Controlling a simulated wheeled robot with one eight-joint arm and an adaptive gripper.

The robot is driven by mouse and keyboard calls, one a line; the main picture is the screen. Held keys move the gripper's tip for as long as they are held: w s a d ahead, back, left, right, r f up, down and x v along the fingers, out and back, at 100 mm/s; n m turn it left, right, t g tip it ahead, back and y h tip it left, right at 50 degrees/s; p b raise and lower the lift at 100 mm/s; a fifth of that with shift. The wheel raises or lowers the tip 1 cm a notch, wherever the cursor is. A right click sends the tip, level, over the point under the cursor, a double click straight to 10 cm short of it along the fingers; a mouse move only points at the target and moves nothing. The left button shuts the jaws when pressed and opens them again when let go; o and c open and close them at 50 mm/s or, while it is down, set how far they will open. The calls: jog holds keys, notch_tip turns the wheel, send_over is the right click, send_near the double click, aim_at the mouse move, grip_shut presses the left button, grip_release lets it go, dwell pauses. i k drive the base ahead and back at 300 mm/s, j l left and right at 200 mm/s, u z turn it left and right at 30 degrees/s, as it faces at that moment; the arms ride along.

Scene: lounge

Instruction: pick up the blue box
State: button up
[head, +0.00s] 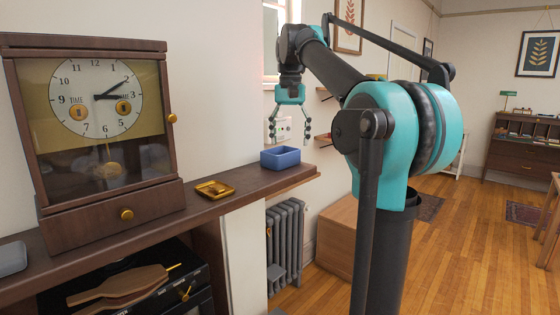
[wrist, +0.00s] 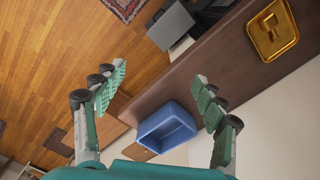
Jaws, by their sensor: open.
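The blue box (head: 280,158) is a small open-topped box sitting near the right end of the dark wooden shelf (head: 240,184). In the wrist view the blue box (wrist: 166,127) lies between and beyond my fingers, with its open top facing the camera. My gripper (head: 291,140) hangs above the box with its fingers spread and pointing down. In the wrist view my gripper (wrist: 160,78) is open, with a green-padded finger on each side and nothing held. The fingers look apart from the box.
A gold dish (head: 215,189) lies on the shelf left of the box. A wooden clock (head: 100,125) stands further left. A grey radiator (head: 286,241) is below the shelf's right end.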

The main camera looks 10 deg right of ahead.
aim_at(278, 159)
jog(key=i+l+u, duration=0.25)
jog(key=l+u, duration=0.2)
jog(key=l, duration=0.15)
jog(key=i+l+u, duration=0.1)
jog(key=l+u, duration=0.4)
jog(key=l, duration=0.15)
jog(key=i, duration=0.05)
